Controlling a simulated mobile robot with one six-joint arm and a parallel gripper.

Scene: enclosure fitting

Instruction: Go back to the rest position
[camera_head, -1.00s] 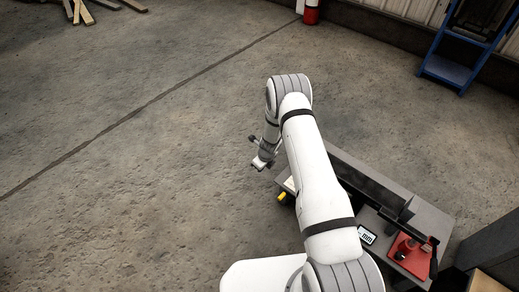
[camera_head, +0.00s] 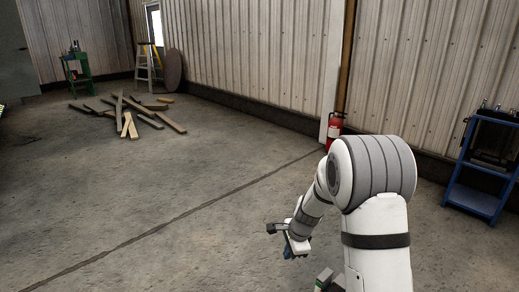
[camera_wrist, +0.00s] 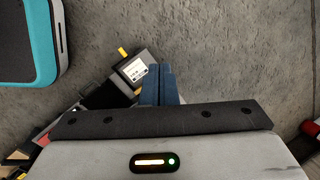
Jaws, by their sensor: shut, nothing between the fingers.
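My white arm reaches up and bends over at the right of the head view. My gripper (camera_head: 288,252) hangs at its end over the concrete floor, small in that view. In the wrist view the blue-grey fingers of my gripper (camera_wrist: 160,86) are together with nothing between them. Just left of the fingertips is a dark device with a small lit screen (camera_wrist: 132,69). It lies below the fingers, apart from them as far as I can tell.
A red fire extinguisher (camera_head: 334,131) stands by the wall, beyond my arm. A blue step stand (camera_head: 480,180) is at the right. Wooden planks (camera_head: 127,112), a stepladder (camera_head: 148,62) and a green stand (camera_head: 77,70) are at the back left. The floor at left and centre is open.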

